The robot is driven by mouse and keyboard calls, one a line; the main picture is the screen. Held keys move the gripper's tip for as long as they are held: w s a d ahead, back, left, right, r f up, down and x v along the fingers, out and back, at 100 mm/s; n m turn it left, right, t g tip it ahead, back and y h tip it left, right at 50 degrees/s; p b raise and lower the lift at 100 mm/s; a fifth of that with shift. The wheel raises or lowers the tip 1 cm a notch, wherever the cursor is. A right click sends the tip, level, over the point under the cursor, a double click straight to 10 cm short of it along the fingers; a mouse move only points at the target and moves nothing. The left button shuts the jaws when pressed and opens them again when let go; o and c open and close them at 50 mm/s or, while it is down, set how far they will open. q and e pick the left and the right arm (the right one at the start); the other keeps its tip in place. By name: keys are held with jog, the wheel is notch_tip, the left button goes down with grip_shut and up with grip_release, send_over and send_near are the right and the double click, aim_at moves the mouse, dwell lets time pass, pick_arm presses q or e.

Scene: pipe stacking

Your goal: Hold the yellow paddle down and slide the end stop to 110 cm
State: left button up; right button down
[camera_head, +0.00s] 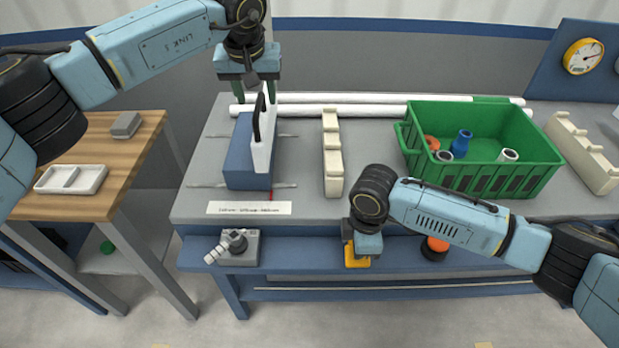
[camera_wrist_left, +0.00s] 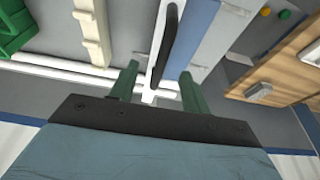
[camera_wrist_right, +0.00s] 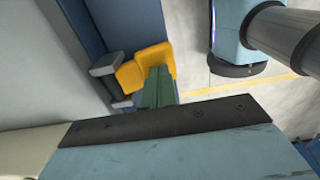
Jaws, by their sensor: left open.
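The yellow paddle (camera_head: 357,258) is at the bench's front ledge, below my right gripper (camera_head: 361,240). In the right wrist view my right gripper's green fingers (camera_wrist_right: 158,88) are together over the yellow paddle (camera_wrist_right: 135,72) and seem to touch it; how far it is pressed is unclear. A blue block (camera_head: 240,155) with a white upright plate (camera_head: 262,150) and black handle (camera_head: 257,118) seems to be the end stop. My left gripper (camera_head: 255,92) is open at its far end, fingers either side of the white plate (camera_wrist_left: 157,60). A printed label strip (camera_head: 250,208) lies in front; its numbers are hard to read.
Two white pipes (camera_head: 370,111) lie along the back of the bench. A cream notched rack (camera_head: 332,160) stands right of the blue block. A green crate (camera_head: 480,178) holds fittings. A grey lever device (camera_head: 235,247) and red button (camera_head: 437,244) are on the front ledge.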

aim_at(258, 104)
dwell(0.4)
pick_arm(q)
jog(key=shift+x, duration=2.05)
grip_shut()
